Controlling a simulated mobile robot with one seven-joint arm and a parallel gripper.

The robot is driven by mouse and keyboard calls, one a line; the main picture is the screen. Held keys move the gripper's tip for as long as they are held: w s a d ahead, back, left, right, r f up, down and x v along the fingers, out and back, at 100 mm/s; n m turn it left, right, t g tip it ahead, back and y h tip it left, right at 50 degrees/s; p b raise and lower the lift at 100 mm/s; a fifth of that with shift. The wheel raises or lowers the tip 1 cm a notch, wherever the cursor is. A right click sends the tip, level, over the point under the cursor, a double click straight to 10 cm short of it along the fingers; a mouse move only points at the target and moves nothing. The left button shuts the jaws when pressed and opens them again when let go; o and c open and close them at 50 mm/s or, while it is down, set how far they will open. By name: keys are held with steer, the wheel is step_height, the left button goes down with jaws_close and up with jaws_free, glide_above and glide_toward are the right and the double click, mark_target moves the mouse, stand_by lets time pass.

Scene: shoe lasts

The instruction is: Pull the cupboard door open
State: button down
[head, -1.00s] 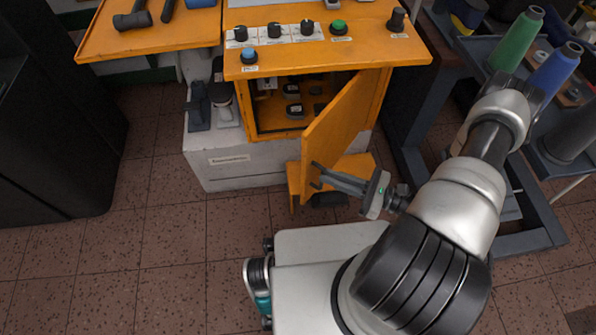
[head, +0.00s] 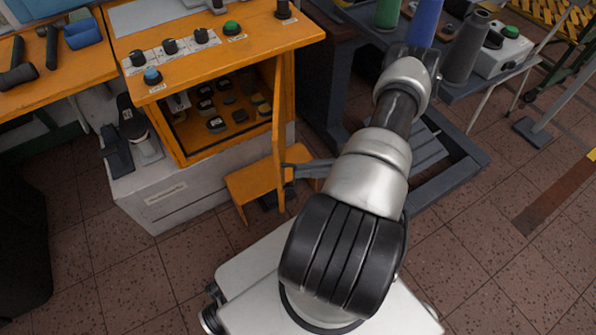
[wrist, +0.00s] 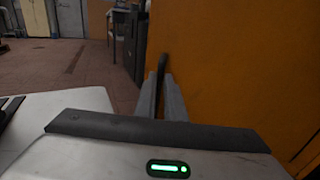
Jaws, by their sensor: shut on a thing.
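The orange cupboard (head: 214,146) stands below a sloped orange control panel. Its door (head: 280,120) is swung well open and shows almost edge-on in the head view; it fills the right of the wrist view (wrist: 235,70). My gripper (head: 291,173) is at the lower part of the door's outer face. In the wrist view, the fingers (wrist: 161,97) are closed around a dark upright handle (wrist: 162,65) beside the door. My arm partly hides the gripper in the head view.
Several dark items (head: 215,124) lie inside the cupboard. A small orange stool (head: 245,188) stands below the door, close to my gripper. The floor at far right is open.

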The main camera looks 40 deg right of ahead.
steer(key=shift+w+d+r+t, duration=0.2)
steer(key=shift+w+d+t, duration=0.1)
steer(key=shift+w+d, duration=0.35)
steer(key=c, duration=1.8)
jaws_free()
steer(key=shift+w+f, duration=0.1)
steer(key=shift+w, duration=0.05)
steer(key=shift+c, duration=0.2)
steer(key=shift+a, duration=0.1)
step_height(320, 180, up, 10)
steer(key=p, duration=0.3)
steer(key=shift+a+f, duration=0.1)
